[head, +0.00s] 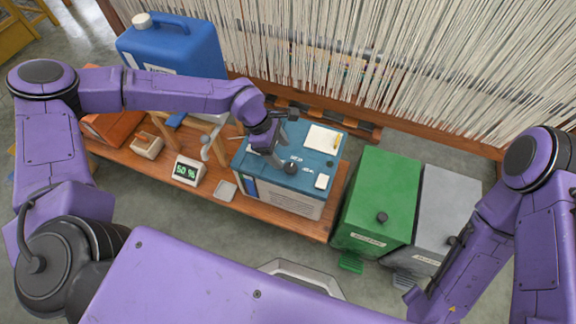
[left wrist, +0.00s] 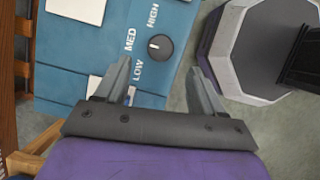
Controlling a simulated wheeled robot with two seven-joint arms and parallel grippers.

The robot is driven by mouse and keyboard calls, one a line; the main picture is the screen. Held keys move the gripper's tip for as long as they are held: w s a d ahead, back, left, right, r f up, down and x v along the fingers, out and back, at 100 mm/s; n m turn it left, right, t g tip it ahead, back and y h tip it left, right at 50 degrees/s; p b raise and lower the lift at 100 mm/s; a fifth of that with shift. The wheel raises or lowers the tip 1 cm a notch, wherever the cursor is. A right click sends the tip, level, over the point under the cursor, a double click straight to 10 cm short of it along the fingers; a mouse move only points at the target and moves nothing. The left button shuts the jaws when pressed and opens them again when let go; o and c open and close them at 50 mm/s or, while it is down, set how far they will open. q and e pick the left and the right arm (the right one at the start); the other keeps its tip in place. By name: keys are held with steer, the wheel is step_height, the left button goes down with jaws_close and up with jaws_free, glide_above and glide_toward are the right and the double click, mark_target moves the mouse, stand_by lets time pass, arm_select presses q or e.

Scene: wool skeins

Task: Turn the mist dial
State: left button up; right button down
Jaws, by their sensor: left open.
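The mist dial (left wrist: 160,47) is a small dark round knob on a teal machine (head: 316,165). In the left wrist view, LOW, MED and HIGH are printed beside the dial. A small light mark shows on the knob; I cannot tell for sure which label it points to. The dial also shows in the head view (head: 291,168), at the machine's front edge. My left gripper (left wrist: 160,66) is open and empty, its two fingers spread either side of the dial in that picture. In the head view my left gripper (head: 276,153) hangs over the machine, close to the dial. My right gripper is not visible.
The machine stands on a wooden bench (head: 325,222). A display (head: 186,170) reading 50 % and a blue jug (head: 170,48) stand left of it. A green bin (head: 378,200) and a grey bin (head: 445,205) stand to the right. Hanging pale yarn (head: 400,60) fills the back.

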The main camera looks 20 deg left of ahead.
mark_target(290, 167)
arm_select(q)
steer(key=b+x, duration=0.1)
steer(key=x, duration=0.6)
steer(key=shift+c, duration=0.4)
steer(key=c, duration=1)
steer(key=shift+o, duration=0.2)
